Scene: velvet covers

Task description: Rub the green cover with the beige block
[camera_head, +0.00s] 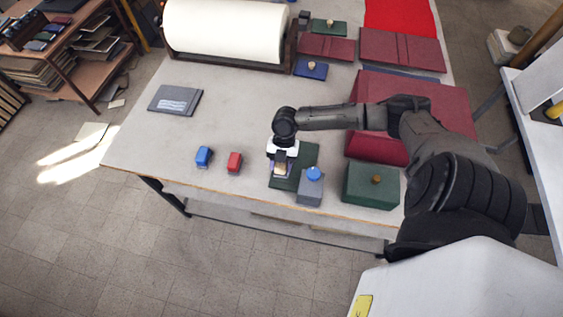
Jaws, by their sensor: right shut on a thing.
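The green cover (306,156) lies flat on the table near its front edge, partly hidden by my right gripper and a grey box. My right gripper (281,173) points down over the left part of the cover. It is shut on the beige block (280,168), of which only a small part shows between the fingers. The block is at or just above the cover; I cannot tell if they touch. My left gripper is not in view.
A grey box with a blue top (311,190) stands close right of the gripper, and a green box with a knob (371,187) farther right. A red block (235,163) and a blue block (204,157) stand to the left. A large white roll (225,30) is at the back.

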